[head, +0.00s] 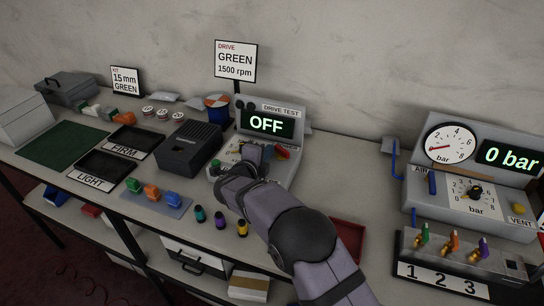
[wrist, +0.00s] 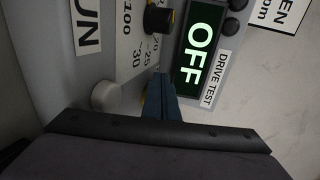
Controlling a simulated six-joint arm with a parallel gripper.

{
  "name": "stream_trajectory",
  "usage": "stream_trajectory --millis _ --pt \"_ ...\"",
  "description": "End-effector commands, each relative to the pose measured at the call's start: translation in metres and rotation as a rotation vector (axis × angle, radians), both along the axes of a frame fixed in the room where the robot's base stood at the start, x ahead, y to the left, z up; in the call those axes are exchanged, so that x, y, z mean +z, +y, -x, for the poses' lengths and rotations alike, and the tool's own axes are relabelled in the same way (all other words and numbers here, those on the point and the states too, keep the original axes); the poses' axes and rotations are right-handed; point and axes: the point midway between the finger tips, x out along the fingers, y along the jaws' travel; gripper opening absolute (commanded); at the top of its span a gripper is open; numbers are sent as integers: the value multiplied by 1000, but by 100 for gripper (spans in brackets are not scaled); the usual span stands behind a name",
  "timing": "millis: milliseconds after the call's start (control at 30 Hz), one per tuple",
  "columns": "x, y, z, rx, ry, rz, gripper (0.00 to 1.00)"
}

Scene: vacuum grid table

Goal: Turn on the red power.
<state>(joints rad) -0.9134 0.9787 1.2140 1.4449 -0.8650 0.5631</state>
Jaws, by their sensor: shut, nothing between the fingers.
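The grey drive test unit (head: 283,112) stands at the back middle of the bench, and its display (head: 266,124) reads OFF. A red part (head: 282,153) shows on the right of its sloped panel, just right of my gripper (head: 254,150). I cannot tell its exact shape or position, and no red part shows in the wrist view. My gripper is over the panel, with its blue fingers (wrist: 161,92) shut and empty near the OFF display (wrist: 198,42). My arm hides much of the panel. In the wrist view a pale round knob (wrist: 105,96) lies left of the fingers.
A black and yellow dial knob (wrist: 158,18) is on the panel. A dark box (head: 188,146) stands left of the unit. Small coloured connectors (head: 220,219) lie in front. The air station (head: 475,190) with gauge and valves stands at right. A red tray (head: 347,234) is right of my arm.

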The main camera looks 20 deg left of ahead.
Motion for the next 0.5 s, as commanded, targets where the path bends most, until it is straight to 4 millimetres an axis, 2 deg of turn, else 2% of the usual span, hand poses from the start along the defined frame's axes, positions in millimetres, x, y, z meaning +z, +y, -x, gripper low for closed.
stream_trajectory --millis 500 --pt "-1 -10 3 -2 0 1 0"
